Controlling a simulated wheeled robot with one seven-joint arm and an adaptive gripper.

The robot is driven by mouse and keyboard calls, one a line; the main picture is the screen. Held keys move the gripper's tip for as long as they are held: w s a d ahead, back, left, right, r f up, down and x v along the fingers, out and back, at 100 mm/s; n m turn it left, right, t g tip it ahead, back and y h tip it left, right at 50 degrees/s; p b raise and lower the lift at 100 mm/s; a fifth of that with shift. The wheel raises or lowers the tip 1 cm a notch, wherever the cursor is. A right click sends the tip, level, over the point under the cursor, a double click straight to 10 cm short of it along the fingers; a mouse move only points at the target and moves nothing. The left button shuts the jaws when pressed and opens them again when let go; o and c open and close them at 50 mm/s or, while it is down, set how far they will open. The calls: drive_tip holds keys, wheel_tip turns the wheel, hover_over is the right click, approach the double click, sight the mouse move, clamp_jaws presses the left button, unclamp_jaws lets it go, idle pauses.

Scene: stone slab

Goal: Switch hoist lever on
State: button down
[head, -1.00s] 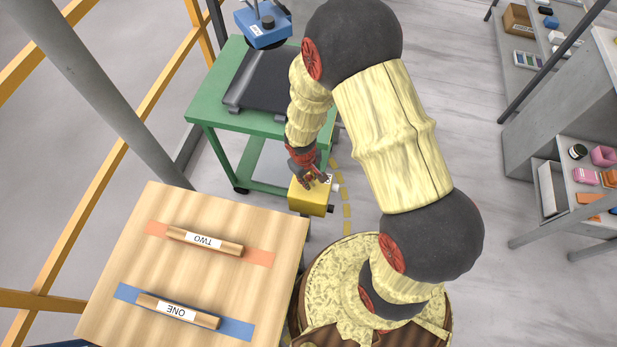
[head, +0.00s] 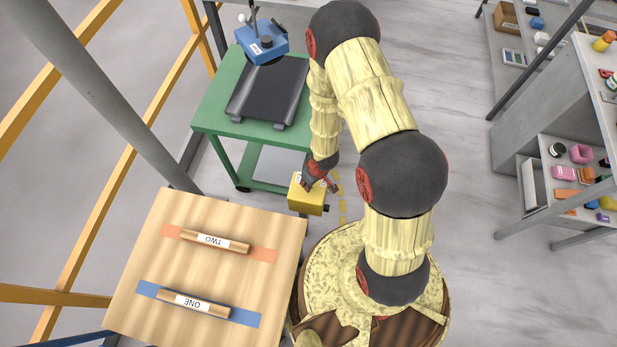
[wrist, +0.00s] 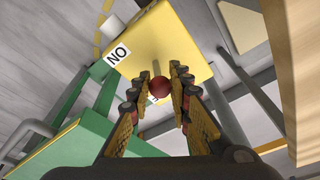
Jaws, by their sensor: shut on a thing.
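The yellow hoist lever box (head: 306,199) stands between the green cart and the wooden table in the head view. In the wrist view the yellow box (wrist: 185,40) fills the top, with a white label (wrist: 118,54) that reads ON upside down. A thin grey lever with a dark red ball knob (wrist: 161,86) sticks out of its face. My gripper (wrist: 157,76) has its fingers on either side of the knob, shut on it. A second label behind the knob is mostly hidden. In the head view my gripper (head: 322,180) covers part of the box's top.
The green cart (head: 212,115) carries a black tray (head: 268,92) and a blue device (head: 262,44). The wooden table (head: 150,240) at lower left bears two labelled wooden rods. Grey shelves (head: 570,100) stand at right. Open floor lies between arm and shelves.

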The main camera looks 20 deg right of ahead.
drive_tip(key=shift+w+d+r+t+y+p, duration=0.15)
drive_tip(key=shift+d+r+t+y+p, duration=0.25)
drive_tip(key=shift+p, duration=1.1)
drive_tip(key=shift+s+d+f+t+y+p, duration=0.2)
drive_tip(key=shift+d+t+y+p, duration=0.15)
drive_tip(key=shift+y+p, duration=0.25)
drive_tip(key=shift+s+d+f+t+y+b, duration=0.35)
drive_tip(key=shift+d+t+y, duration=0.1)
drive_tip(key=shift+t+y, duration=0.3)
drive_tip(key=shift+s+d+f+m+t+y+b, duration=0.15)
drive_tip(key=shift+s+d+t+y+b, duration=0.1)
drive_tip(key=shift+t+y+b, duration=0.35)
drive_tip(key=shift+s+d+f+m+t+y+b, duration=0.15)
drive_tip(key=shift+s+d+t+y+b, duration=0.15)
drive_tip(key=shift+y, duration=0.35)
drive_tip(key=shift+r, duration=0.1)
drive_tip(key=shift+a, duration=0.1)
drive_tip(key=c, duration=1.9)
unclamp_jaws()
drive_tip(key=shift+o, duration=1.2)
drive_tip(key=shift+a, duration=0.1)
drive_tip(key=shift+s, duration=0.1)
